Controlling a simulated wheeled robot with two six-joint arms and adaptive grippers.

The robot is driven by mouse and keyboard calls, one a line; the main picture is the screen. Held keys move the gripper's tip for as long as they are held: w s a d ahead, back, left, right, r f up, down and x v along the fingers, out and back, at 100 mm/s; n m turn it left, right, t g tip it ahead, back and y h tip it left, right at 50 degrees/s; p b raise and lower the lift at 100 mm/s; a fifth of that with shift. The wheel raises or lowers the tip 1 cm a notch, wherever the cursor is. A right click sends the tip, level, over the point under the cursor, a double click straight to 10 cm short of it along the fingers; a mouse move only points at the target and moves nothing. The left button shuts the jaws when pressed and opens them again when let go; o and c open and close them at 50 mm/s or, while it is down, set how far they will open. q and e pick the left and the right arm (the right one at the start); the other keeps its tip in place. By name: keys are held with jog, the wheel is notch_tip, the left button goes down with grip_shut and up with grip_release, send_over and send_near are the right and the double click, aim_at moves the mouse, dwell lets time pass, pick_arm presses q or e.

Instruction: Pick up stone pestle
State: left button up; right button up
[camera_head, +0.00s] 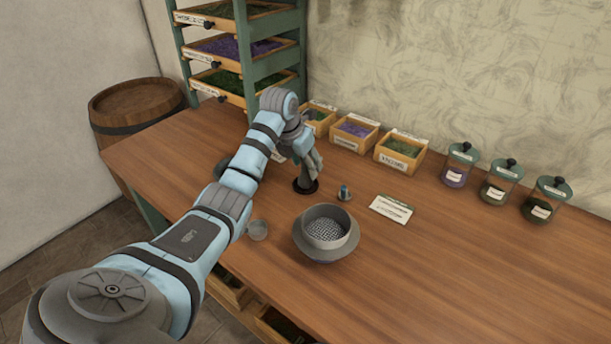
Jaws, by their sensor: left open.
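My left gripper (311,165) points down over the middle of the table, with its jaws open. Directly below and beside its fingers stands a dark upright piece on a round black foot (305,187), partly covered by the fingers. I cannot tell for sure whether this is the stone pestle, or whether the fingers touch it. A small grey-blue upright piece (344,192) stands just to its right. A grey rounded thing (222,168) is mostly hidden behind my left arm. My right gripper is not in view.
A label card (391,209), open boxes (400,153), lidded jars (500,180) and a drawer rack (240,50) stand around. The right front table (480,270) is clear.

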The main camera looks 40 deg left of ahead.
pick_arm(q)
jog(key=shift+d+f, duration=0.1)
jog(key=shift+f, duration=0.05)
jog(key=shift+c, duration=0.5)
jog(key=shift+w, duration=0.1)
grip_shut()
